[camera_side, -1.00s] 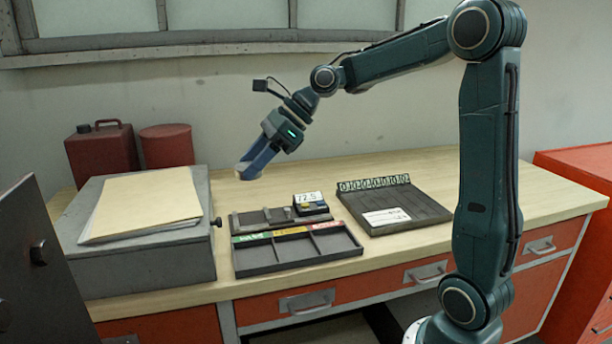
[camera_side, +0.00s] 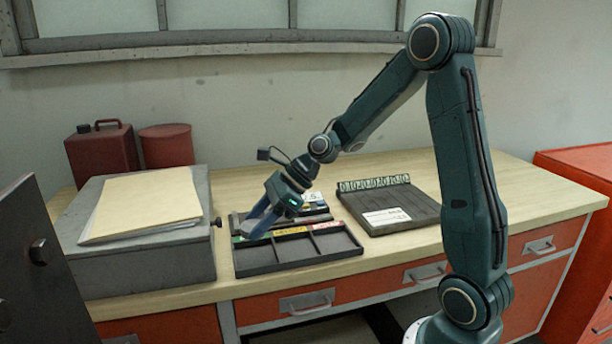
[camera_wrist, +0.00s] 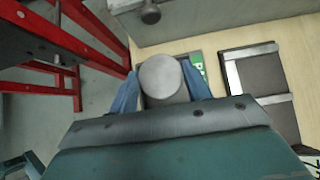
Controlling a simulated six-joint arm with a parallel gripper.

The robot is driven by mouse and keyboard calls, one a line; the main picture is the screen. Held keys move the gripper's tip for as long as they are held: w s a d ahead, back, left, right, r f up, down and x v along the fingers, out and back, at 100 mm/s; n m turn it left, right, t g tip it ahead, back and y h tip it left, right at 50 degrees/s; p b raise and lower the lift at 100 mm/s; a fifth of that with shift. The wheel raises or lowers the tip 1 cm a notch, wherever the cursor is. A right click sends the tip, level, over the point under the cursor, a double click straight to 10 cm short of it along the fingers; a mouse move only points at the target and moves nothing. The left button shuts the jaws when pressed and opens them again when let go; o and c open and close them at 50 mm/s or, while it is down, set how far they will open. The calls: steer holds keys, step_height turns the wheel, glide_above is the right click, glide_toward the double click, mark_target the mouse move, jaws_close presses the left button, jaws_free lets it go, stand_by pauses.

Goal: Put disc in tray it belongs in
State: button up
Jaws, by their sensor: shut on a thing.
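My gripper (camera_side: 252,228) is shut on a grey round disc (camera_wrist: 163,78), held between its blue fingers in the wrist view. The fingers are over the left, green-labelled end of the dark sorting tray (camera_side: 338,243) in the side view. The tray has three compartments with green, yellow and red labels along the back edge. The disc is not clearly visible in the side view. The green label (camera_wrist: 198,66) shows just right of the disc in the wrist view. Whether the disc touches the tray cannot be told.
A dark gauge fixture (camera_side: 316,206) stands right behind the tray, partly hidden by my gripper. A grey box (camera_side: 150,260) with folders (camera_side: 145,205) stands close on the left. Red cans (camera_side: 101,153) are behind it.

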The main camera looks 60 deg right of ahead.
steer(key=shift+f, duration=3.25)
steer(key=shift+f, duration=0.1)
steer(key=o, duration=1.1)
steer(key=v, duration=1.2)
steer(key=shift+a, duration=0.1)
